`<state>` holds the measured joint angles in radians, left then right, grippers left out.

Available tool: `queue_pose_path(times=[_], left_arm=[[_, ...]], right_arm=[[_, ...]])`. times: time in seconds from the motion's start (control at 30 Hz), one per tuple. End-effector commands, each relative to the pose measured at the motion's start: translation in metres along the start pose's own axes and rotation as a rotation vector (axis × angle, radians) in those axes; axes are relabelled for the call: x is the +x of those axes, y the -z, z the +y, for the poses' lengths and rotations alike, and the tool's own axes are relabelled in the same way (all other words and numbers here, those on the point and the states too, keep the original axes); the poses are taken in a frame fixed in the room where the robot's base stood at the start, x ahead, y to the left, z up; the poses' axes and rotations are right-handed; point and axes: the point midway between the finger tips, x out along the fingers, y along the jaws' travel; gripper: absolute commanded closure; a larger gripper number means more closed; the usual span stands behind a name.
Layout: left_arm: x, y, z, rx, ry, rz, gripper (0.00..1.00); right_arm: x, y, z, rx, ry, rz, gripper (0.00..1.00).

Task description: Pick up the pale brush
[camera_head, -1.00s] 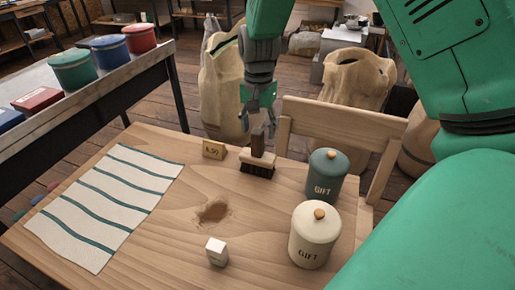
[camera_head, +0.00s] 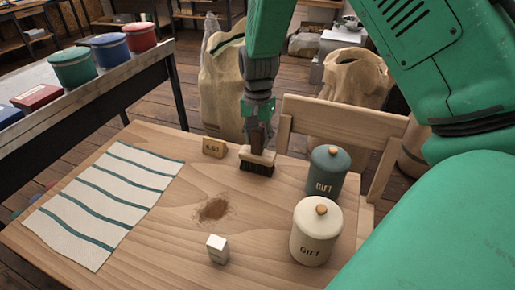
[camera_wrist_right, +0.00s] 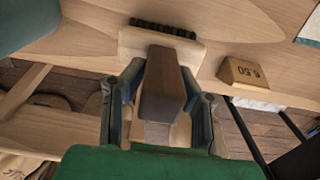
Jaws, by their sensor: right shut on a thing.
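The pale brush (camera_head: 257,159) has a light wooden head, dark bristles and a dark brown handle. It is upright at the far side of the wooden table. Its bristles are at or just above the tabletop; I cannot tell which. My right gripper (camera_head: 257,126) reaches down from above and is shut on the brush's handle. In the right wrist view the handle (camera_wrist_right: 163,85) lies between the two fingers, with the pale head (camera_wrist_right: 130,42) and dark bristles beyond. My left gripper is not in view.
A wooden price block (camera_head: 214,147) stands just left of the brush. A teal canister (camera_head: 326,172) and a cream canister (camera_head: 316,232) stand to the right. A brown powder patch (camera_head: 212,209), a white block (camera_head: 217,249) and a striped cloth (camera_head: 105,205) lie nearer. A chair (camera_head: 340,125) stands behind.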

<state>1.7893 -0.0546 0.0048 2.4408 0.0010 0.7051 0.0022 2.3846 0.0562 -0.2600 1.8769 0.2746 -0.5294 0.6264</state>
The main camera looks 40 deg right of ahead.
Motion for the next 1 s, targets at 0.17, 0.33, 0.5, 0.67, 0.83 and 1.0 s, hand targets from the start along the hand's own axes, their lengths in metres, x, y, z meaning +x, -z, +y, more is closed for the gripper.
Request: queue_pose_path(times=[0.17, 0.33, 0.5, 0.67, 0.83, 1.0], left_arm=[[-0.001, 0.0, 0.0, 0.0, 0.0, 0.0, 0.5], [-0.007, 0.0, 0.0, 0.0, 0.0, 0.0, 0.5], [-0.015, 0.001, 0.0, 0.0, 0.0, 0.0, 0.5], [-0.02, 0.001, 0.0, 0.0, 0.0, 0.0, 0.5], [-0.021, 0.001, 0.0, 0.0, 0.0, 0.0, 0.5], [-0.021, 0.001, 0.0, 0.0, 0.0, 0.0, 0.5]], right_arm=[[-0.003, 0.001, 0.0, 0.0, 0.002, 0.0, 1.0], [-0.029, 0.002, 0.0, 0.0, 0.004, 0.003, 1.0], [-0.065, 0.002, 0.0, 0.0, 0.004, 0.002, 1.0], [-0.09, 0.002, -0.001, -0.001, 0.002, 0.003, 1.0], [-0.1, 0.002, 0.0, 0.0, 0.0, 0.0, 1.0], [-0.1, 0.002, 0.0, 0.0, 0.0, 0.0, 1.0]])
